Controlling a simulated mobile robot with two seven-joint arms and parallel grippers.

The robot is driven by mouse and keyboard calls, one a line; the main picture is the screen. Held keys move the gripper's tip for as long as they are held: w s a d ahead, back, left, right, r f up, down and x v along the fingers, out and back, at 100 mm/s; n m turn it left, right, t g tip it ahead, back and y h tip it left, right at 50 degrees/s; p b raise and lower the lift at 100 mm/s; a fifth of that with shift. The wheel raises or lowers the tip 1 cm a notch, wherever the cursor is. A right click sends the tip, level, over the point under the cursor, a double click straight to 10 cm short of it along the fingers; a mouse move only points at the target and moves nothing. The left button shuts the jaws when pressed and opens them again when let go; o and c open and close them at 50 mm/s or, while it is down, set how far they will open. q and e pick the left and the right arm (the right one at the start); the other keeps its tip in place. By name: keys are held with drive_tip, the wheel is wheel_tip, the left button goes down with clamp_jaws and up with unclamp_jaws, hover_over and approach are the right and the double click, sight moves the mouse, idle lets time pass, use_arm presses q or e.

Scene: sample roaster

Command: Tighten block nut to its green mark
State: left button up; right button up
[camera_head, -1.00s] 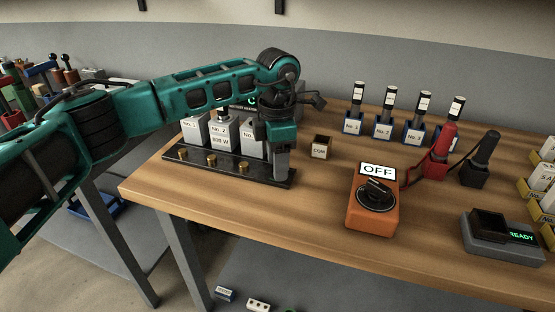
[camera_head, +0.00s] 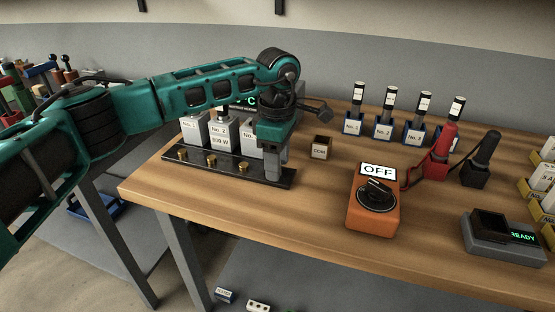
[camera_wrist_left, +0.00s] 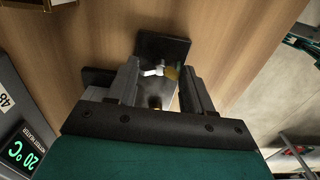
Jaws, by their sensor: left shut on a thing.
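My left gripper (camera_head: 273,172) points down at the right end of a black base plate (camera_head: 228,170), beside the No. 3 block (camera_head: 250,138). Its jaws are shut on a small part there, apparently the block nut, which they mostly hide in the head view. In the left wrist view the two fingers (camera_wrist_left: 160,88) stand either side of a grey part, with a white pointer-like piece (camera_wrist_left: 152,71) and brass bits (camera_wrist_left: 172,73) between them. I cannot make out a green mark. My right gripper is not in view.
Blocks No. 1 (camera_head: 194,129) and No. 2 (camera_head: 220,133) stand left of the gripper, with brass knobs (camera_head: 213,162) in front. A small COM box (camera_head: 321,147) is close on the right. An orange OFF switch (camera_head: 373,207) stands further right. Bare wood lies between.

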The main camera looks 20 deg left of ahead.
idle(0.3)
use_arm(q)
drive_tip(key=o, duration=1)
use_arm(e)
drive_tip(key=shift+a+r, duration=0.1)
use_arm(q)
drive_tip(key=shift+o, duration=0.2)
drive_tip(key=shift+r, duration=0.1)
wheel_tip(320, 180, up, 13)
drive_tip(key=shift+p, duration=0.45)
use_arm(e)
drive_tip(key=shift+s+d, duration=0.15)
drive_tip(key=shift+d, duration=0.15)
use_arm(q)
drive_tip(key=shift+s+f, duration=0.1)
drive_tip(key=shift+f, duration=0.1)
